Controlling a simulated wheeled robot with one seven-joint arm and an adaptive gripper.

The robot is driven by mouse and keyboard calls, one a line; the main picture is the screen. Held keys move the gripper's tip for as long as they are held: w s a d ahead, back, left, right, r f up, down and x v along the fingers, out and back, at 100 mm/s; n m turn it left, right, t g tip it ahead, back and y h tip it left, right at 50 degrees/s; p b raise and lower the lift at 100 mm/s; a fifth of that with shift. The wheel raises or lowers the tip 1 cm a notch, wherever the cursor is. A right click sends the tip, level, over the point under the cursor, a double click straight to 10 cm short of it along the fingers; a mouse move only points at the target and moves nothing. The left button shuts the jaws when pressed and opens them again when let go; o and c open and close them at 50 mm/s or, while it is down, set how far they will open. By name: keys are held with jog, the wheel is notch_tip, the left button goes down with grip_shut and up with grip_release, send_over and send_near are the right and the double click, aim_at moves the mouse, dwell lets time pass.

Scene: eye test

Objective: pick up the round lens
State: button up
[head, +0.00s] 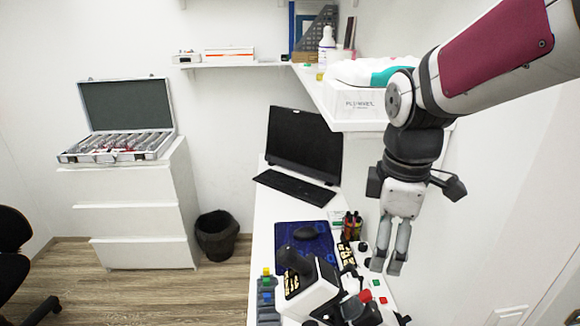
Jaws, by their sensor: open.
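I cannot make out a single round lens for sure in the head view. An open silver case (120,155) on the white drawers at the left holds rows of small items, too small to tell apart. My gripper (385,264) hangs at the right with its fingers pointing down, over the right side of the white desk (262,215). It is open, and nothing shows between its fingers. Small dark and red items lie on the desk below and left of it.
The desk carries a monitor (304,144), a keyboard (295,187), a blue mat (291,236) and a white and black device (312,290). A shelf with a white box (358,103) is close to my arm. White drawers (135,220), a dark bin (216,236) and a chair (14,240) stand left; floor between is clear.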

aim_at(366, 293)
jog(key=w+f+n, duration=0.1)
jog(key=f, duration=0.5)
jog(key=f+n, duration=0.1)
jog(key=f, duration=0.5)
jog(key=w+f+n+g+b, duration=0.1)
jog(key=f+n, duration=0.1)
jog(key=f, duration=0.4)
jog(key=shift+w+f, duration=0.2)
jog(key=shift+w, duration=0.15)
